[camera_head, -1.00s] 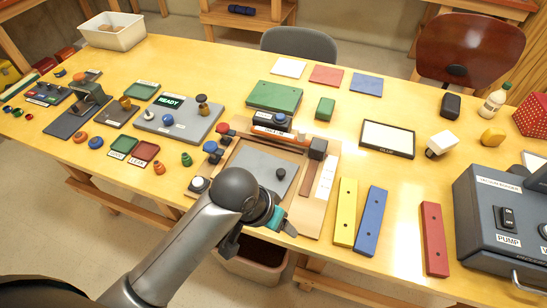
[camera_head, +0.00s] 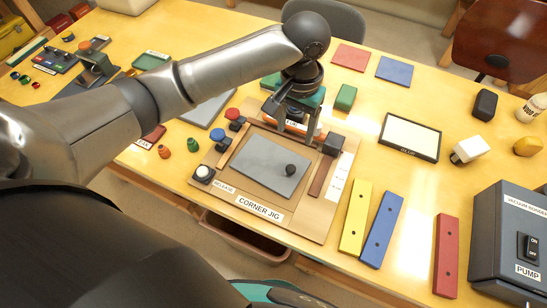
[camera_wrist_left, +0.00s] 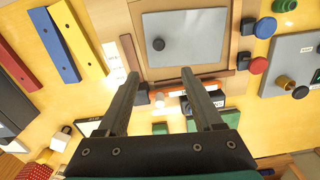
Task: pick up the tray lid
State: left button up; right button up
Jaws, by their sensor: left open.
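The tray lid appears to be the flat grey plate (camera_head: 258,168) with a small black knob (camera_head: 290,170) near its right side. It lies in the wooden corner jig (camera_head: 262,208) and also shows in the left wrist view (camera_wrist_left: 200,38). My left gripper (camera_head: 292,127) is over the back edge of the jig, beyond the plate in the head view. Its two fingers (camera_wrist_left: 160,75) are apart with nothing between them that they grip. The knob is clear of the fingers. My left arm hides part of the table behind the jig. I do not see my right gripper.
Red and blue knobs stand at the jig's left side. Yellow (camera_head: 355,217), blue (camera_head: 380,230) and red (camera_head: 446,255) bars lie to its right. A glue pad (camera_head: 410,138) and a grey pump box (camera_head: 515,235) are farther right. A green block (camera_head: 345,97) is behind.

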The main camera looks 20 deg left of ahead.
pick_arm(q)
jog(key=b, duration=0.2)
send_over(291, 168)
notch_tip(291, 168, down, 9)
jog(key=shift+w+f, duration=0.1)
jog(key=shift+w, duration=0.05)
jog(key=shift+f, duration=2.85)
grip_shut()
